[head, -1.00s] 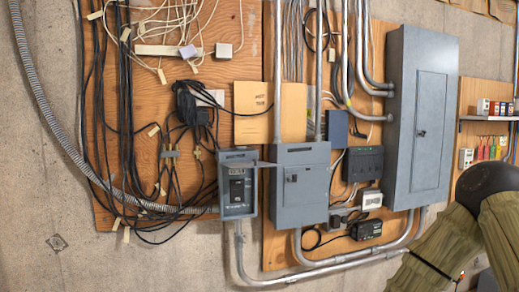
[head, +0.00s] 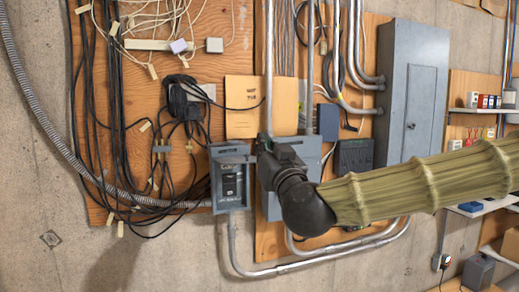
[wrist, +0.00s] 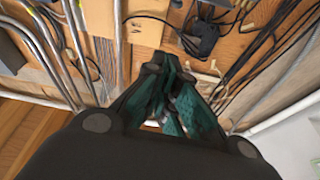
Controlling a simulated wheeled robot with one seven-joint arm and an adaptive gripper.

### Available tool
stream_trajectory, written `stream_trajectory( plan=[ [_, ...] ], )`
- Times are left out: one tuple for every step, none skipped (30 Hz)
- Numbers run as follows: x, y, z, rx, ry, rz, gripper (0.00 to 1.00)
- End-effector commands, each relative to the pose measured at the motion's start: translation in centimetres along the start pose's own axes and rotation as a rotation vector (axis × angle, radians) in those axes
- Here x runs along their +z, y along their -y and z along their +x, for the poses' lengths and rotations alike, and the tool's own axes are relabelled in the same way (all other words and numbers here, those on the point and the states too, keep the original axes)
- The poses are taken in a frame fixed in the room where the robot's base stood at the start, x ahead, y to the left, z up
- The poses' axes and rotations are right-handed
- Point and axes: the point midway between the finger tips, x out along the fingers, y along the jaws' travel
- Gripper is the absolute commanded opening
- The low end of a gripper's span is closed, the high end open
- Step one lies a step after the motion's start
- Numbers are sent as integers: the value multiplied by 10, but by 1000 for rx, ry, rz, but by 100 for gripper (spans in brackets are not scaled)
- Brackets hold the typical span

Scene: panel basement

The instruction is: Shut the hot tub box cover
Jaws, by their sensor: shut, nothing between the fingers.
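The hot tub box (head: 231,180) is the small grey box left of centre in the head view, below a wooden board lettered "HOT TUB" (head: 252,98). Its front is open and the dark breaker inside shows. My gripper (head: 268,147) is just right of the box's upper right, in front of the larger grey box. In the wrist view its teal-padded fingers (wrist: 176,100) are shut and empty. Whether it touches the cover cannot be told.
The larger grey box (head: 271,205) is partly hidden behind my gripper. A tall grey panel (head: 411,95) stands to the right. Black cables (head: 120,110) hang at the left and conduits (head: 300,262) run below. A shelf (head: 480,208) is at the lower right.

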Motion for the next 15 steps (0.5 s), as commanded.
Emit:
stream_trajectory(
  plan=[
    [-2,0,7,1,2,1,0],
    [-1,0,11,1,3,1,0],
    [-1,0,16,0,4,1,0],
    [-1,0,19,0,4,1,0],
    [-1,0,24,0,4,0,0],
    [-1,0,29,0,3,0,0],
    [-2,0,32,0,3,0,0],
    [-1,0,36,0,3,1,0],
    [-1,0,42,1,3,1,0],
    [-1,0,46,2,3,1,0],
    [-1,0,49,1,3,1,0],
    [-1,0,55,1,4,0,0],
    [-1,0,59,1,4,0,0],
    [-1,0,62,0,3,0,0],
    [-1,0,67,0,4,1,0]
  ],
)
